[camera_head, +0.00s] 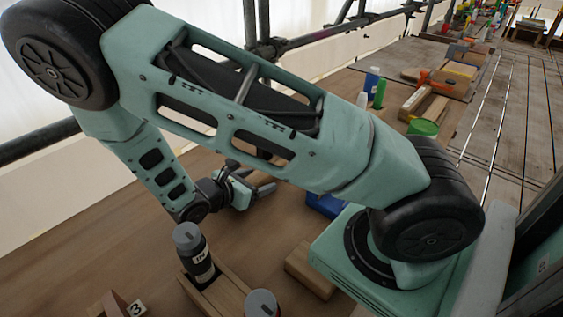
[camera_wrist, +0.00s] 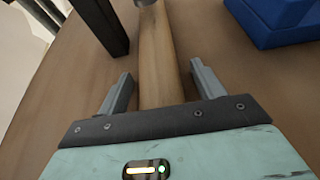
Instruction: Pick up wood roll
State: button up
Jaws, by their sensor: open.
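The wood roll (camera_wrist: 160,55) is a pale brown wooden cylinder lying on the brown board surface in the wrist view. It runs away from my gripper, and its near part lies between the two fingers, with its near end hidden by the gripper body. My gripper (camera_wrist: 161,88) is open, with one grey finger on each side of the roll and visible gaps between. In the head view my gripper (camera_head: 262,188) is low near the board, and the roll cannot be made out behind my arm.
A blue block (camera_wrist: 284,20) lies right of the roll; a dark post (camera_wrist: 101,22) stands close on its left. In the head view, a dark grey-capped bottle (camera_head: 197,258) stands in a wooden tray (camera_head: 228,286), near a wooden block (camera_head: 308,268). Bare board lies left of my gripper.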

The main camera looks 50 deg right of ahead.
jog(key=c, duration=1.2)
jog(key=shift+r, duration=0.1)
